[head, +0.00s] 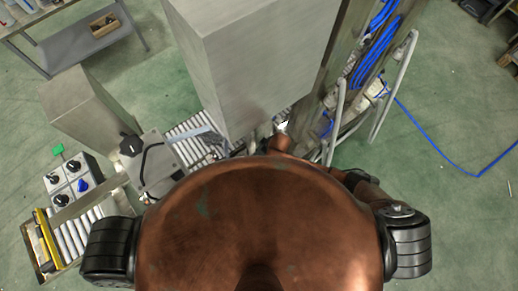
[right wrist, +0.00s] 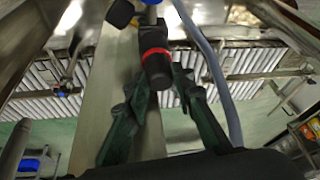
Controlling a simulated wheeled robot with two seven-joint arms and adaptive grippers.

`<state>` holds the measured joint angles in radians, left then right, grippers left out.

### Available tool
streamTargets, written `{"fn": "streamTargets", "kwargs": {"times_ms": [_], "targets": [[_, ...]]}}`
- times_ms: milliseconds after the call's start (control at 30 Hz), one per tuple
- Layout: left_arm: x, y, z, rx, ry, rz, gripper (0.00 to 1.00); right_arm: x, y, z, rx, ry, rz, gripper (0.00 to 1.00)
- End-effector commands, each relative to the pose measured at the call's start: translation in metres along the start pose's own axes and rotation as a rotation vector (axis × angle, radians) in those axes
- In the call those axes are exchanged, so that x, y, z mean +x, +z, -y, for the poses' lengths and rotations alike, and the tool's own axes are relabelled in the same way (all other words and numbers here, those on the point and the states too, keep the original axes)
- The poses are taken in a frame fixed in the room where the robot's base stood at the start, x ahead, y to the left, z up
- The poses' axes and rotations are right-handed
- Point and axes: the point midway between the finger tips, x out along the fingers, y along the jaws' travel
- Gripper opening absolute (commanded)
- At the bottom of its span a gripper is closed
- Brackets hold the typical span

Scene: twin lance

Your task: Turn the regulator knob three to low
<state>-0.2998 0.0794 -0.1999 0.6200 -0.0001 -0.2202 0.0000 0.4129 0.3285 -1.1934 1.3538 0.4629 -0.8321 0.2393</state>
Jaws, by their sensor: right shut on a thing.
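In the right wrist view, a black knob with a red ring (right wrist: 154,52) sits at the tips of my right gripper (right wrist: 163,80). The dark green fingers are shut on it, one on each side. No number or low mark is readable on it, so I cannot tell whether it is regulator knob three. In the head view my right gripper is hidden behind my own body. My left gripper shows in neither view.
A control box (head: 82,170) with black knobs and a blue knob stands at the left. A large grey cabinet (head: 255,65) fills the upper middle. A roller conveyor (right wrist: 250,60) runs behind the knob. A grey hose (right wrist: 212,75) passes close right of my fingers.

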Motion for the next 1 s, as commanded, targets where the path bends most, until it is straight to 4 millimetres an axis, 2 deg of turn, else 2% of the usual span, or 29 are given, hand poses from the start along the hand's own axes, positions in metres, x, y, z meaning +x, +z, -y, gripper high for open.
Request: {"fn": "streamTargets", "kwargs": {"times_ms": [400,433,600,700,1000], "targets": [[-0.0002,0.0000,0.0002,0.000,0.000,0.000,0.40,-0.0006,-0.0022,-0.0001,-0.007,-0.002,-0.004,0.00],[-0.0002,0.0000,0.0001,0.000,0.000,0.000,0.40,-0.0006,-0.0022,0.0000,-0.006,-0.002,-0.004,0.24],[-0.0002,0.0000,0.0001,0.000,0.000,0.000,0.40,-0.0004,-0.0015,0.0000,-0.006,-0.002,-0.002,0.36],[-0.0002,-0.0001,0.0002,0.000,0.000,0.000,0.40,-0.0004,-0.0013,-0.0001,-0.006,-0.002,-0.002,0.41],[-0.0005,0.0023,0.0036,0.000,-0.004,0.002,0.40,-0.0003,-0.0008,-0.0003,-0.005,-0.002,-0.001,0.41]]}}
